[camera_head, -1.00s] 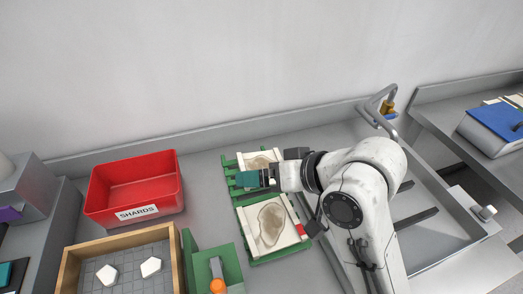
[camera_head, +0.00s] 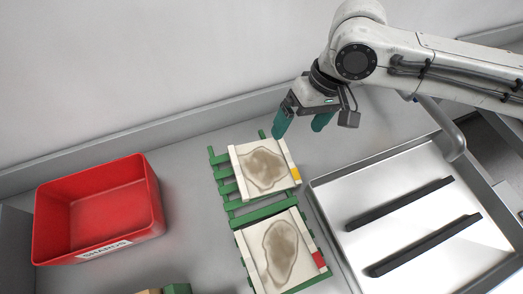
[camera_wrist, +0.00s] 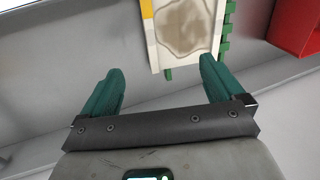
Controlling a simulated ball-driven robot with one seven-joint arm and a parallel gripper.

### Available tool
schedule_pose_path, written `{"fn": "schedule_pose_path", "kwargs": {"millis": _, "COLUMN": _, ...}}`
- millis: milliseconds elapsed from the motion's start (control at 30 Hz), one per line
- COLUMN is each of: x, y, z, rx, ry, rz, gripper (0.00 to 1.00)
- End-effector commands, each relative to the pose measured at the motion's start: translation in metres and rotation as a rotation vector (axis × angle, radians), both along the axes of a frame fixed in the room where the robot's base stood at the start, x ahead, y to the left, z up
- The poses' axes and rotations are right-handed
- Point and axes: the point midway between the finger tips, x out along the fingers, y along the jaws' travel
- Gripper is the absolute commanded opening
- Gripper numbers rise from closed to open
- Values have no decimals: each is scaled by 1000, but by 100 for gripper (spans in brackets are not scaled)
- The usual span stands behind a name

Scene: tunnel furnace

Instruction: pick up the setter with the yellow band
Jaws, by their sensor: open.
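The setter with the yellow band (camera_head: 262,166) is a cream slab with a brown stain, lying on a green rack (camera_head: 224,184). Its yellow band (camera_head: 295,173) is at its right end in the head view. In the wrist view the same setter (camera_wrist: 186,28) lies ahead of the fingers, with its band at upper left. My gripper (camera_head: 300,128) is open and empty, above and behind the setter, apart from it. In the wrist view its green fingers (camera_wrist: 160,85) are spread wide. A second setter with a red band (camera_head: 280,250) lies nearer on the rack.
A red bin marked SHARDS (camera_head: 97,209) stands at the left. A metal tray (camera_head: 410,215) with two dark bars is at the right. A wall rises behind the bench. Bare bench lies between bin and rack.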

Motion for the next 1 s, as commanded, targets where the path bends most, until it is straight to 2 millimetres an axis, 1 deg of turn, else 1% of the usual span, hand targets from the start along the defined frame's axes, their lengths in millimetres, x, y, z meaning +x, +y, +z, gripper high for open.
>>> {"fn": "schedule_pose_path", "kwargs": {"millis": 200, "x": -5, "y": 8, "z": -31, "rx": -4, "ry": 4, "rz": 0, "gripper": 95}}
{"fn": "schedule_pose_path", "kwargs": {"millis": 300, "x": -6, "y": 11, "z": -42, "rx": -3, "ry": 3, "rz": -2, "gripper": 95}}
{"fn": "schedule_pose_path", "kwargs": {"millis": 467, "x": -8, "y": 14, "z": -52, "rx": -3, "ry": 1, "rz": 0, "gripper": 95}}
{"fn": "schedule_pose_path", "kwargs": {"millis": 567, "x": -11, "y": 18, "z": -60, "rx": -4, "ry": 2, "rz": 2, "gripper": 95}}
{"fn": "schedule_pose_path", "kwargs": {"millis": 700, "x": -18, "y": 24, "z": -80, "rx": -5, "ry": 2, "rz": 2, "gripper": 95}}
{"fn": "schedule_pose_path", "kwargs": {"millis": 800, "x": -19, "y": 27, "z": -92, "rx": -4, "ry": 2, "rz": -1, "gripper": 95}}
{"fn": "schedule_pose_path", "kwargs": {"millis": 900, "x": -20, "y": 28, "z": -98, "rx": -3, "ry": 1, "rz": -1, "gripper": 95}}
{"fn": "schedule_pose_path", "kwargs": {"millis": 1000, "x": -20, "y": 29, "z": -99, "rx": -2, "ry": 1, "rz": -2, "gripper": 95}}
